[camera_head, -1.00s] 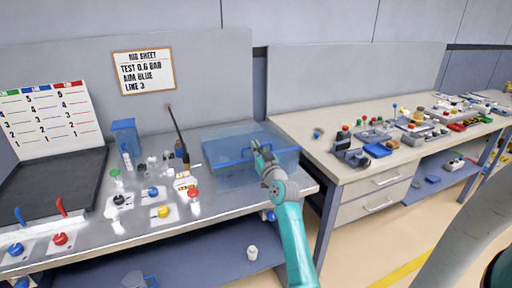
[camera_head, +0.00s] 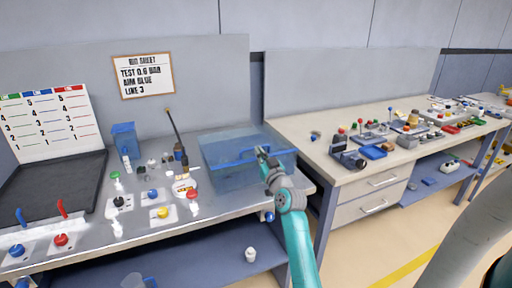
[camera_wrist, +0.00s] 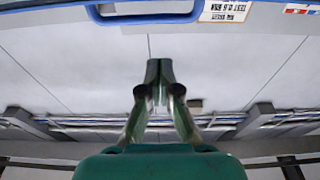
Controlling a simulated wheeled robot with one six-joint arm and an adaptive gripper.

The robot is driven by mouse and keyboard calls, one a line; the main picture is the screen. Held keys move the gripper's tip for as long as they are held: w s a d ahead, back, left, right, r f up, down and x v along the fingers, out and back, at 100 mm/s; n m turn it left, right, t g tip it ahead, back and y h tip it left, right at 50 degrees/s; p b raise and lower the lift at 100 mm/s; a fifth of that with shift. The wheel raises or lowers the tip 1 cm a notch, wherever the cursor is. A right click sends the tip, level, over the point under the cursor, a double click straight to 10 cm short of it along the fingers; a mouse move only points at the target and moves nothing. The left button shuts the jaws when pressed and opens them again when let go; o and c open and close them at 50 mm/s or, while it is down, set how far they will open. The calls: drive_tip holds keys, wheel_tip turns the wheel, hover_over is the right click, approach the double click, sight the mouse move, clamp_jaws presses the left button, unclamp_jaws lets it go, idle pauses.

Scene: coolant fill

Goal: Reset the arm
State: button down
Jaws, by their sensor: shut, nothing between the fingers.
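My gripper (camera_head: 262,151) is at the end of my teal arm, over the right part of the workbench in the head view. It appears in front of a clear, blue-tinted box with a blue bar (camera_head: 238,160); I cannot tell if they touch. In the wrist view my gripper (camera_wrist: 157,68) points toward the pale wall panels, its fingers together and nothing between them.
The workbench (camera_head: 215,225) holds valves with coloured knobs, a gauge (camera_head: 184,187), a dark tray (camera_head: 50,187) and a small blue container (camera_head: 124,136). A second bench (camera_head: 340,125) with drawers and many small parts stands at the right. Open floor (camera_head: 345,255) lies below it.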

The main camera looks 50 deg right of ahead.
drive_tip(key=shift+s+a+f, duration=0.35)
drive_tip(key=shift+s+f, duration=0.05)
drive_tip(key=shift+s, duration=0.2)
drive_tip(key=shift+s+a+f, duration=0.35)
drive_tip(key=shift+s+a, duration=0.05)
drive_tip(key=shift+s, duration=0.15)
drive_tip(key=shift+s+a+f, duration=0.35)
drive_tip(key=shift+s+f, duration=0.05)
drive_tip(key=shift+s, duration=0.2)
drive_tip(key=s+a+f+y, duration=0.1)
drive_tip(key=s+a+f, duration=0.3)
drive_tip(key=a+f, duration=0.45)
drive_tip(key=s+a+f+n+g+y, duration=0.15)
drive_tip(key=s+a+f, duration=0.3)
drive_tip(key=a, duration=0.65)
drive_tip(key=s+a+f+m+y, duration=0.1)
drive_tip(key=s+a+f, duration=0.3)
drive_tip(key=a+f, duration=0.4)
drive_tip(key=s+a+r+n+y, duration=0.2)
drive_tip(key=s+a+y, duration=0.1)
drive_tip(key=s+a, duration=0.6)
drive_tip(key=s+a+r+n+g+y, duration=0.1)
drive_tip(key=s+a+r+n+y, duration=0.2)
drive_tip(key=s+a, duration=0.5)
drive_tip(key=s+y, duration=0.1)
drive_tip(key=s, duration=0.8)
drive_tip(key=shift+a, duration=0.4)
drive_tip(key=shift+n, duration=0.25)
